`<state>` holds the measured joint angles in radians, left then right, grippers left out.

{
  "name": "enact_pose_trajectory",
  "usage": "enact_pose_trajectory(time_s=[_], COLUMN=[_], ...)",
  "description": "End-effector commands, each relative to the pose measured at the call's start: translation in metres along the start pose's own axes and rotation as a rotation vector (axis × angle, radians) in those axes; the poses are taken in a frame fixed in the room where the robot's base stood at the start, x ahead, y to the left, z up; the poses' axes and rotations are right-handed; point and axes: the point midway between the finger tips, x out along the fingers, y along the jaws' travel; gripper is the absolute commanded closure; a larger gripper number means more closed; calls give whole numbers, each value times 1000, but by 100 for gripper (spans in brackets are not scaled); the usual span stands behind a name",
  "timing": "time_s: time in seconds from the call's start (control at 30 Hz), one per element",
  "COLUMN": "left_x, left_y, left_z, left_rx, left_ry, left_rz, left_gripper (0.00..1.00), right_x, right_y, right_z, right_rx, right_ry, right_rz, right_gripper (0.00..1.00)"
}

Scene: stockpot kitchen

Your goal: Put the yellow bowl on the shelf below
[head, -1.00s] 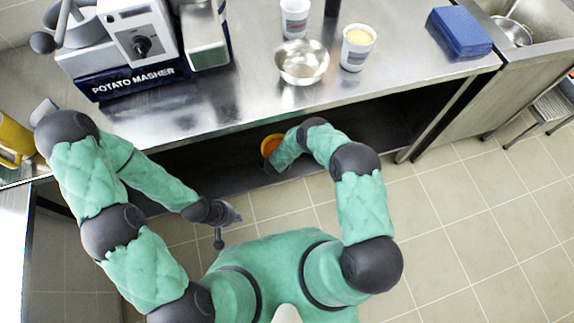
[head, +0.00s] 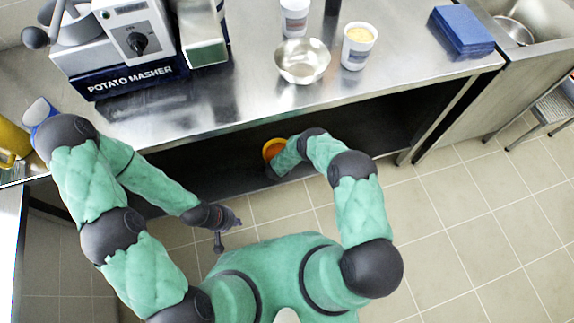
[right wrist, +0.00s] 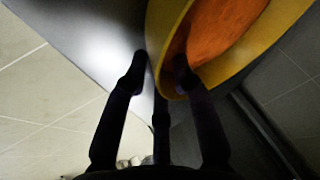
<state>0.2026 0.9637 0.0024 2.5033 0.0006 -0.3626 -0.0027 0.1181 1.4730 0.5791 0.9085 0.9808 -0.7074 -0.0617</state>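The yellow bowl (head: 273,147), orange inside, shows partly in the head view, low beneath the steel counter at the lower shelf (head: 215,172). My right arm covers part of it. In the right wrist view the bowl (right wrist: 240,62) fills the upper right. Whether the bowl's base touches the shelf cannot be seen. My left gripper (head: 230,229) is empty, with its fingers apart, in front of the counter above the floor.
On the counter stand a potato masher machine (head: 130,80), a metal bowl (head: 302,62), a cup with yellow contents (head: 358,47), another cup (head: 294,18) and a blue stack (head: 462,31). A sink (head: 540,25) is at the right. The shelf right of my right arm looks clear.

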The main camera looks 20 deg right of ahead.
Motion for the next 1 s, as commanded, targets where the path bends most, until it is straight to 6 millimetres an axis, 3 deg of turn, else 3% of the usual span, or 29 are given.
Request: enact_pose_trajectory(time_s=[0.4, 1.0], left_x=[-1, -48], left_y=[0, 17], left_z=[0, 2], left_rx=[0, 0], left_ry=[0, 0], left_rz=[0, 0], left_gripper=[100, 100], right_x=[-4, -110], right_y=[-2, -2], right_z=[-2, -2], right_rx=[0, -2], right_ry=[0, 0], right_rz=[-1, -1], right_gripper=[68, 68])
